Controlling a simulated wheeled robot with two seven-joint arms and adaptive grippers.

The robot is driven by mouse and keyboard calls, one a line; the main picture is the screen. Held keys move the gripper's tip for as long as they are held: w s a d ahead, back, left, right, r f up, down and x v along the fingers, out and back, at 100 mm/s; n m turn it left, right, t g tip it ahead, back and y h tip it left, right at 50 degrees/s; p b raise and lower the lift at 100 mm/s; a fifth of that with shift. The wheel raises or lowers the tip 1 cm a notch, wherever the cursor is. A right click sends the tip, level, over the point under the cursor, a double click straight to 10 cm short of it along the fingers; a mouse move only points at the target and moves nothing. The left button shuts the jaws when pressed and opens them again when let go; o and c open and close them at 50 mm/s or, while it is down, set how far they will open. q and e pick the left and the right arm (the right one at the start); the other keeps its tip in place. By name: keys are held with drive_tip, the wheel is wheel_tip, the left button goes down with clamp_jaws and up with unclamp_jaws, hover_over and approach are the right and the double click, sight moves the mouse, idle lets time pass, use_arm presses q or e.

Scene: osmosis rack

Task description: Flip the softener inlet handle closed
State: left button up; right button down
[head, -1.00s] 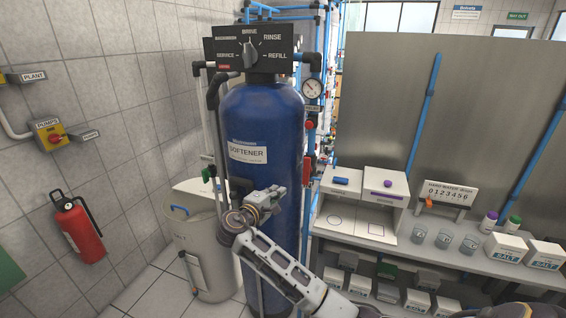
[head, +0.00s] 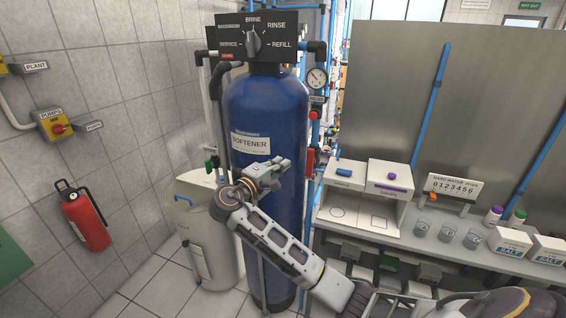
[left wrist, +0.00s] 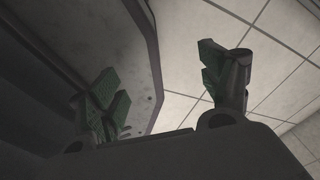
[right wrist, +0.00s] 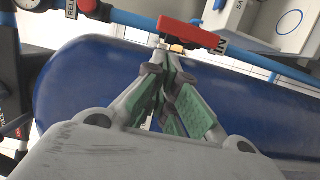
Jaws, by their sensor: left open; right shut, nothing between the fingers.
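The blue softener tank (head: 262,105) stands in the middle of the head view. A red handle (head: 311,161) sits on the pipe at the tank's right side. In the right wrist view the red handle (right wrist: 190,33) lies along the blue pipe, with a partly hidden label beside it. My right gripper (head: 284,166) is in front of the tank, left of the handle. In the right wrist view its fingertips (right wrist: 166,58) are together and empty, just below the handle in the picture; I cannot tell whether they touch it. My left gripper (left wrist: 165,92) is open and empty, beside a grey surface.
A pale salt tank (head: 205,238) with a green handle (head: 211,163) above it stands left of the softener. A bench (head: 400,238) with white boxes and beakers is at right. A fire extinguisher (head: 83,216) hangs on the left wall. Blue pipes run behind the softener.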

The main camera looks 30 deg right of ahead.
sight(310, 163)
use_arm(q)
drive_tip(key=shift+s+d+r+p, duration=0.25)
drive_tip(key=shift+d+r+p, duration=0.5)
drive_tip(key=shift+r+p, duration=0.1)
use_arm(e)
drive_tip(key=shift+x, duration=4.65)
